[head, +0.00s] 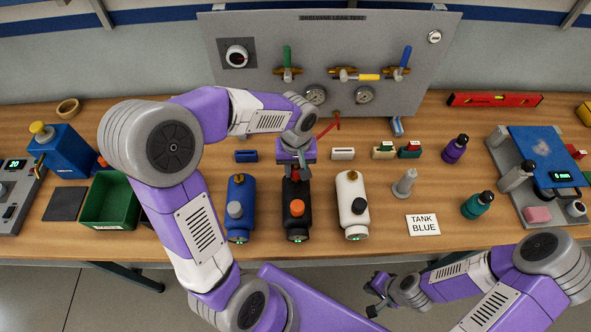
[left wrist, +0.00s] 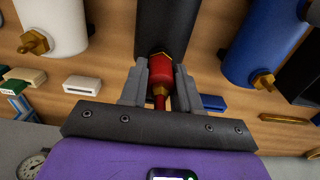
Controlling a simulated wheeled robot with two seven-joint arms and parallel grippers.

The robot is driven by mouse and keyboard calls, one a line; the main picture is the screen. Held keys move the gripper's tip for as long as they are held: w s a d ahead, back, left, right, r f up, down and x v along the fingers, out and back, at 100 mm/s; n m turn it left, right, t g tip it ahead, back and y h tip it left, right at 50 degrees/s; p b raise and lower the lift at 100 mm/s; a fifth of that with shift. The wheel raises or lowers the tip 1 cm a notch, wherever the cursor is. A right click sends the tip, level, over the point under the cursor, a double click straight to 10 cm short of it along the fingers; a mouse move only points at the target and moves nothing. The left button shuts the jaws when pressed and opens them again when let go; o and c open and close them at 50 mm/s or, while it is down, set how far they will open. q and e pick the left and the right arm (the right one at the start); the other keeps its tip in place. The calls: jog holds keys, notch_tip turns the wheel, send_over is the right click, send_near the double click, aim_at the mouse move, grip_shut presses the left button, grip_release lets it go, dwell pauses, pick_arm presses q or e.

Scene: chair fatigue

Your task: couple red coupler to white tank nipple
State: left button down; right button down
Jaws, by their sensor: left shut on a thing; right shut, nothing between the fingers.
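The white tank (head: 352,190) lies on the bench to the right of the black tank (head: 295,207). Its brass nipple (left wrist: 34,42) shows bare in the left wrist view. My left gripper (head: 293,172) is shut on the red coupler (left wrist: 158,82), at the back end of the black tank. The coupler is in line with the black tank's brass nipple (left wrist: 160,56) and meets it; I cannot tell whether it is locked on. A red hose (head: 327,130) runs from the panel towards the coupler. My right gripper (head: 374,293) is shut and empty in front of the bench.
A blue tank (head: 240,190) lies left of the black one. A card (head: 423,224) reads "TANK BLUE". Small blocks, including a white one (head: 343,153), stand behind the tanks. A grey valve panel (head: 232,80) stands at the back. A grey cone-shaped piece (head: 405,183) stands right of the white tank.

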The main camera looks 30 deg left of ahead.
pick_arm(q)
jog(key=shift+r, duration=0.2)
jog(key=shift+r+p, duration=1.25)
jog(key=shift+r, duration=0.15)
jog(key=shift+r+p, duration=1.6)
jog(key=shift+r, duration=0.45)
jog(key=shift+f, duration=0.1)
